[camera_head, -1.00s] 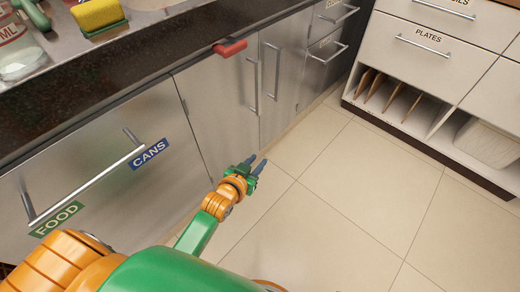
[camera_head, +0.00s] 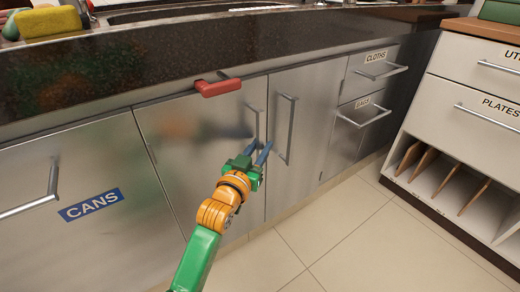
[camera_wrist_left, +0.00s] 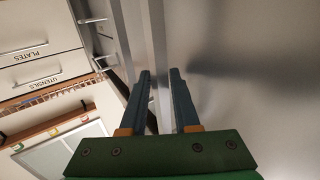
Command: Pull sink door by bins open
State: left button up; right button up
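The sink door by the bins (camera_head: 190,130) is a flat steel panel right of the drawer labelled CANS (camera_head: 60,180). It is closed. Its upright bar handle (camera_head: 256,116) is near its right edge. My left gripper (camera_head: 259,149) is at the lower part of this handle, with its two blue fingers apart. In the left wrist view, the open fingers (camera_wrist_left: 160,82) point along the door face and a grey bar (camera_wrist_left: 157,50) shows between them. Whether either finger touches it I cannot tell. My right gripper is not in view.
A second sink door with its own handle (camera_head: 287,128) adjoins on the right. A red object (camera_head: 218,87) hangs at the dark counter's edge (camera_head: 150,60) above. Drawers labelled CLOTHS (camera_head: 372,70) and PLATES (camera_head: 490,115) stand further right. The tiled floor (camera_head: 340,225) is clear.

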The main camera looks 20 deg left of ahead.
pick_arm(q)
grip_shut()
dwell(1.4)
